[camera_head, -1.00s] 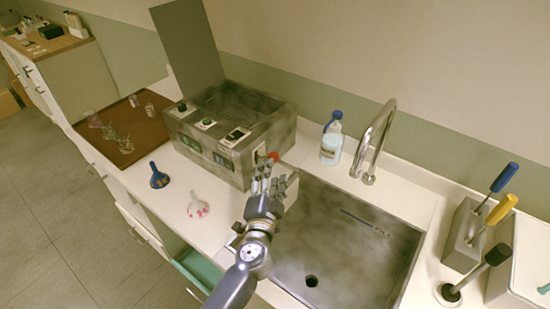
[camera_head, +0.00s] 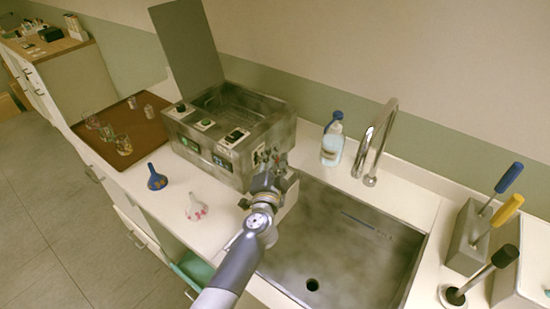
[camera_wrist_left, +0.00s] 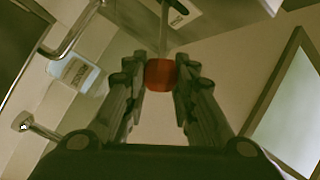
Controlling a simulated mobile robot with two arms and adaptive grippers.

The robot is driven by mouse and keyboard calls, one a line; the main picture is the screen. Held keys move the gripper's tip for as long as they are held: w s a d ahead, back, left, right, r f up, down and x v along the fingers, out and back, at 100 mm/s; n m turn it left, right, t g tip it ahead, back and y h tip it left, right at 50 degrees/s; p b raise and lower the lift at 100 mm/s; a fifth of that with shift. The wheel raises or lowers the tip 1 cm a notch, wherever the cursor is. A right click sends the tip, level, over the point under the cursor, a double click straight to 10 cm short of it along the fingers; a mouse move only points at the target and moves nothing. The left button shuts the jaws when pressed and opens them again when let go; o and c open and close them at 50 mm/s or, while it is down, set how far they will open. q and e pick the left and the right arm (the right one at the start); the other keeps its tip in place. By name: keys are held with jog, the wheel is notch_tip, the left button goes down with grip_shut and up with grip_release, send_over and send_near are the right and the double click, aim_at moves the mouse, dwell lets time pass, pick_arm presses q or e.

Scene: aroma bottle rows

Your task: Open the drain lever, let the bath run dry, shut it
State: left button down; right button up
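The grey bath (camera_head: 252,160) stands on the counter left of the sink, its lid (camera_head: 187,45) raised. Its front has a black knob, a green-marked button and a switch on top, with small lit displays below. The water level inside is unclear. My left gripper (camera_head: 270,156) is at the bath's right front corner, over the sink edge. In the left wrist view the drain lever's red knob (camera_wrist_left: 160,73) sits between the left gripper's fingertips, which appear to touch it on both sides. In the head view the knob is hidden behind the fingers. My right gripper is out of view.
The steel sink (camera_head: 345,262) with a tap (camera_head: 375,145) lies right of the bath. A blue-capped bottle (camera_head: 332,145) stands behind. A tool holder (camera_head: 465,240) stands right.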

pick_arm(q)
jog(key=shift+f, duration=0.15)
jog(key=shift+s+d+f+m+t+h+b, duration=0.15)
jog(key=shift+f+m+t+h+b, duration=0.25)
jog(key=shift+f+m+b, duration=0.6)
jog(key=shift+s+d+f+m+t+h+b, duration=0.15)
jog(key=shift+f+m+t+b, duration=0.4)
jog(key=shift+m, duration=0.85)
jog(key=shift+s+d+f+m+t+h+b, duration=0.15)
jog(key=shift+f+m+t+h+b, duration=0.2)
jog(key=shift+f+m+b, duration=0.7)
jog(key=shift+w+r+m, duration=0.1)
jog(key=shift+r+m, duration=0.1)
jog(key=shift+m, duration=0.05)
jog(key=c, duration=1.3)
grip_release()
